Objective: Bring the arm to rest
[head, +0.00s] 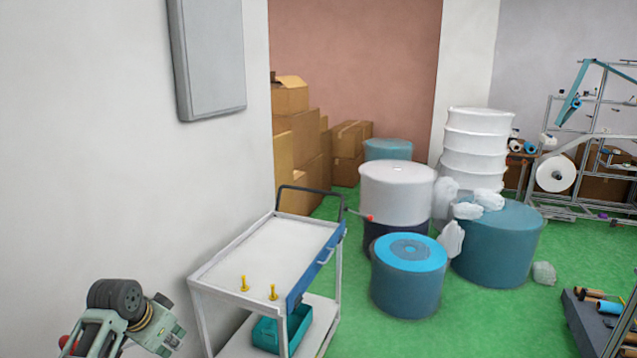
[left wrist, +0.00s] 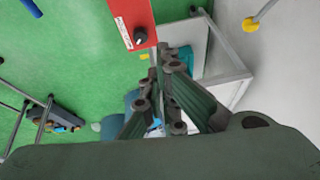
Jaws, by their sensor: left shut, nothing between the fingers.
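My left arm (head: 118,315) shows at the bottom left of the head view, in front of the white wall and left of a white trolley (head: 275,243). I cannot make out its fingers clearly there. In the left wrist view my left gripper (left wrist: 168,60) shows with its dark green fingers close together, shut and holding nothing. The fingers are over the green floor and part of the white trolley in that view. My right gripper is in neither view.
Two yellow pegs (head: 258,288) stand on the trolley top, with a teal bin (head: 266,334) below. Drums and rolls (head: 408,280) stand beyond it, and cardboard boxes (head: 305,140) are stacked at the back. A red box with a black knob (left wrist: 133,20) is near the fingers.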

